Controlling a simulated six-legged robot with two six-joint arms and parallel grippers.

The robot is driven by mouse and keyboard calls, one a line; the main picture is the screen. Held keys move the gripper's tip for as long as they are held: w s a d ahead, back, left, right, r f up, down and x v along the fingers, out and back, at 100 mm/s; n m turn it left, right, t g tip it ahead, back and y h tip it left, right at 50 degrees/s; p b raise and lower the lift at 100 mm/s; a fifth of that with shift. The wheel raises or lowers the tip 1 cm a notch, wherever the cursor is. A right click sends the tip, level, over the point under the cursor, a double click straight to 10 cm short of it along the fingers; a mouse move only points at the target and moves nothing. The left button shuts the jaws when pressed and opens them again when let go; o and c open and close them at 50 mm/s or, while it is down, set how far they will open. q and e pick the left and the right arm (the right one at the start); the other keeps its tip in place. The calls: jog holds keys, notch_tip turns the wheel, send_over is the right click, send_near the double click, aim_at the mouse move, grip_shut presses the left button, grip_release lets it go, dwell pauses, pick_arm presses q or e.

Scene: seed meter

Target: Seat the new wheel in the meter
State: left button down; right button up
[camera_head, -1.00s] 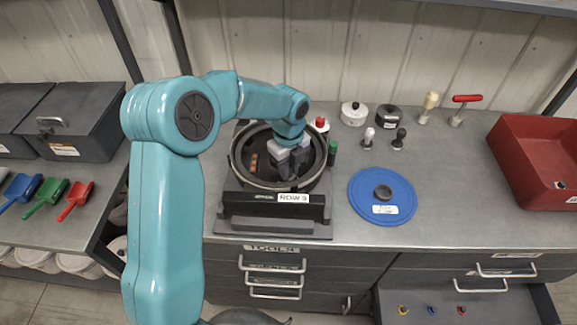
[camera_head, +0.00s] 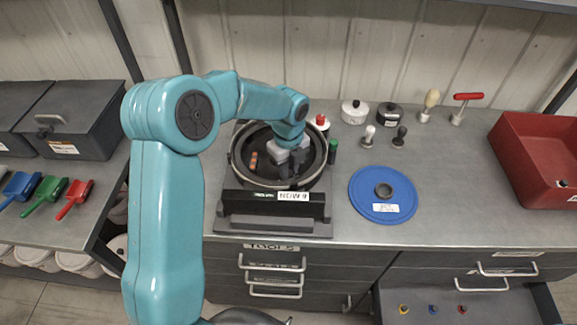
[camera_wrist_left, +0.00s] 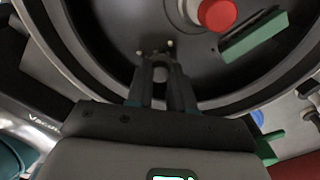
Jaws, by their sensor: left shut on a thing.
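The meter is a round dark housing with a pale rim (camera_head: 240,175) and a label at its front, on the bench. My left gripper (camera_head: 293,178) points down inside the housing, right of its middle. In the left wrist view the gripper (camera_wrist_left: 160,78) is shut on a small grey knob (camera_wrist_left: 161,72) at the dark plate inside the housing. I cannot tell whether that knob belongs to a wheel. A blue disc (camera_head: 362,207) with a dark hub lies flat on the bench, right of the meter. My right gripper is not in view.
A red knob (camera_wrist_left: 217,13) and green bar (camera_wrist_left: 254,37) sit inside the housing. White (camera_head: 355,113) and black (camera_head: 388,117) pots and several handled tools stand behind the blue disc. A red bin (camera_head: 535,165) is at the right. Bench between disc and bin is clear.

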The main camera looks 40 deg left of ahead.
pick_arm(q)
jog(key=shift+f, duration=0.55)
dwell(1.4)
jog(key=c, duration=0.9)
grip_release()
jog(key=shift+c, duration=0.5)
jog(key=shift+r, duration=0.1)
notch_tip(320, 180, up, 7)
jog(key=p, duration=0.5)
jog(key=shift+r+p, duration=0.3)
jog(key=shift+r, duration=0.9)
jog(key=shift+s, duration=0.1)
